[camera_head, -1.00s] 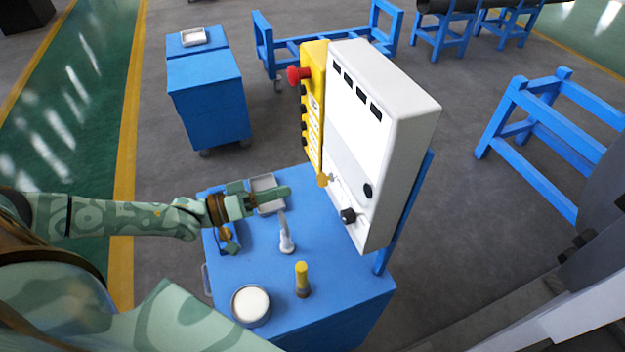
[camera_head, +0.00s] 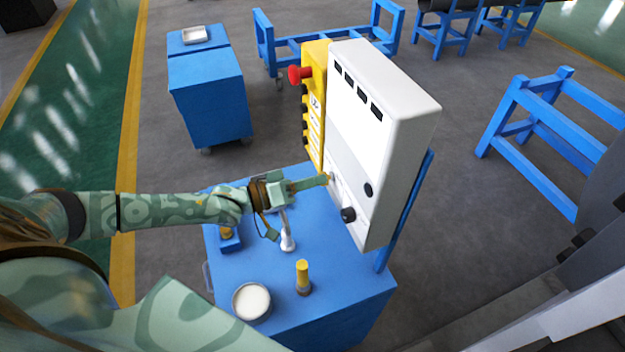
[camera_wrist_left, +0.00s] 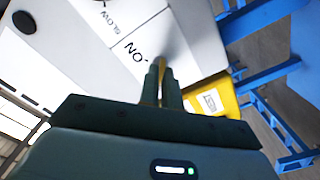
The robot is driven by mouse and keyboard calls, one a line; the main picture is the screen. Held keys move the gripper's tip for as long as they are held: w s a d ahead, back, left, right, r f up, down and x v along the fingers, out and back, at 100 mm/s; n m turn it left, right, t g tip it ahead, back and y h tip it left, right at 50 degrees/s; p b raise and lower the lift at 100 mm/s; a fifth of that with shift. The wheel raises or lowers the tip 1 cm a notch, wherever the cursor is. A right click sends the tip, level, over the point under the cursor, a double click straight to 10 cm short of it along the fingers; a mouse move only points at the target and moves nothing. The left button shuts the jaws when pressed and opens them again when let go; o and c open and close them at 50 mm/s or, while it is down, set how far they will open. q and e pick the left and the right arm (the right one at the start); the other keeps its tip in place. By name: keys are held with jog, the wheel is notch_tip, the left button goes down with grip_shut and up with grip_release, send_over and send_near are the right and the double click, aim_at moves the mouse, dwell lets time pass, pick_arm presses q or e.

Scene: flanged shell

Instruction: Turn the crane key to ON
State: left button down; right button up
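The crane key is a small yellow key in the lower left of the white control panel (camera_head: 355,125). In the head view, my left gripper (camera_head: 321,181) is at the key, level with the panel face, and hides most of it. In the left wrist view, the yellow key (camera_wrist_left: 152,84) shows between the two close fingers of my left gripper (camera_wrist_left: 163,82), which look shut on it. The printed ON label (camera_wrist_left: 136,52) is beside the fingertips. The key's slot is hidden. My right gripper is not in view.
The panel stands on a blue cart (camera_head: 340,305). A black knob (camera_head: 348,214) is right of the key. A yellow box (camera_head: 314,110) with a red button (camera_head: 299,75) adjoins the panel. A round white-topped tin (camera_head: 251,302) and a yellow-handled tool (camera_head: 302,278) stand on the cart.

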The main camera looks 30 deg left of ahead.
pick_arm(q)
jog(key=shift+m, duration=0.3)
jog(key=m+p, duration=0.1)
jog(key=m, duration=1.5)
jog(key=shift+f+m+p, duration=0.1)
jog(key=shift+m+p, duration=0.3)
jog(key=shift+s+m, duration=0.1)
jog(key=shift+m, duration=0.2)
jog(key=c, duration=1.6)
grip_release()
